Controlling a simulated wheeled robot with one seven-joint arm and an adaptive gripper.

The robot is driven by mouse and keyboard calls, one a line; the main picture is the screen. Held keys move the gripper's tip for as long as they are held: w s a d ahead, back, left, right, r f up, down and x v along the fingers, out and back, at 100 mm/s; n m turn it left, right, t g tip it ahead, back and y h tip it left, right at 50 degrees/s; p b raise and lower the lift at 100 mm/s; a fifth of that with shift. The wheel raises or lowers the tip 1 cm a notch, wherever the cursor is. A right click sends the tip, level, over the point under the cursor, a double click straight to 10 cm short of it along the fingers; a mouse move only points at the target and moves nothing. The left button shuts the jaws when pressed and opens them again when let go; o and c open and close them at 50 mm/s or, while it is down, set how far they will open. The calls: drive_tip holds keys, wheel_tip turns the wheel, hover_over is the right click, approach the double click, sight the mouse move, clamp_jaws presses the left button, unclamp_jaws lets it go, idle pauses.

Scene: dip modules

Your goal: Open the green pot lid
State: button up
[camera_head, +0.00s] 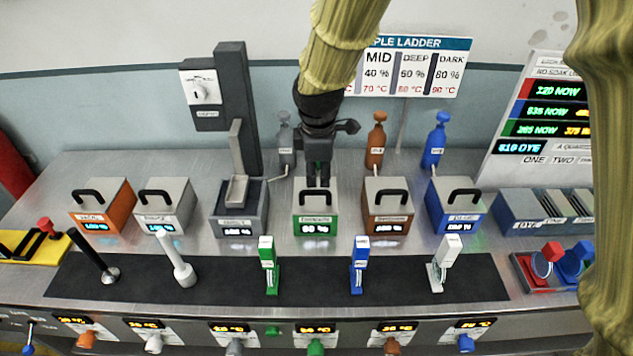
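The green pot (316,225) is a box with a green front, a lit display and a grey lid (316,201). It stands in the middle of the row of pots on the steel counter. The lid looks closed, sitting flat on the pot. It has a dark handle on top, partly hidden by my gripper. My gripper (318,184) points down at the lid from behind and above, with its dark fingertips close together at the handle. I cannot tell whether the fingers touch or grip the handle.
An orange pot (102,208) and a blue pot (455,208) are among the similar lidded pots alongside. Brown (375,140) and blue (434,142) bottles stand behind. Upright tools, including a green one (268,266), stand on a black mat (225,278) in front.

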sight(317, 191)
drive_tip(key=w+f, duration=0.1)
drive_tip(key=f, duration=0.1)
drive_tip(key=w+f+p, duration=0.1)
drive_tip(key=f, duration=0.1)
drive_tip(key=w+f, duration=0.1)
drive_tip(key=f, duration=0.1)
drive_tip(key=shift+w+f, duration=0.25)
drive_tip(key=shift+f+p, duration=0.3)
drive_tip(key=shift+s+f, duration=0.15)
drive_tip(key=shift+s, duration=0.7)
drive_tip(key=shift+w+f, duration=0.65)
drive_tip(key=shift+w, duration=0.15)
drive_tip(key=shift+s+r, duration=0.3)
drive_tip(key=shift+s, duration=0.1)
drive_tip(key=shift+c, duration=1.3)
drive_tip(key=c, duration=0.4)
drive_tip(key=shift+f, duration=0.1)
clamp_jaws()
